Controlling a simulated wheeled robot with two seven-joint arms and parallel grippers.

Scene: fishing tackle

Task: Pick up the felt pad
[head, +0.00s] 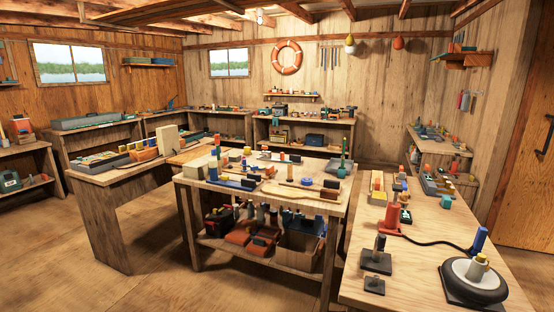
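I cannot pick out the felt pad with certainty; many items on the benches are too small to tell apart. The central workbench (318,205) holds blue, dark, orange and pale small items around a light wooden board. The right bench (425,258) holds a dark square block with an upright post (376,261), a smaller dark one (374,286) in front of it, and a red tool (390,220) with a black cable. Neither of my grippers shows in the head view.
A round black-rimmed device (474,280) stands at the right bench's near end. A left bench (100,181) carries trays and a pale upright block (168,140). A lower shelf under the central bench holds boxes. Open wooden floor (160,270) lies front left.

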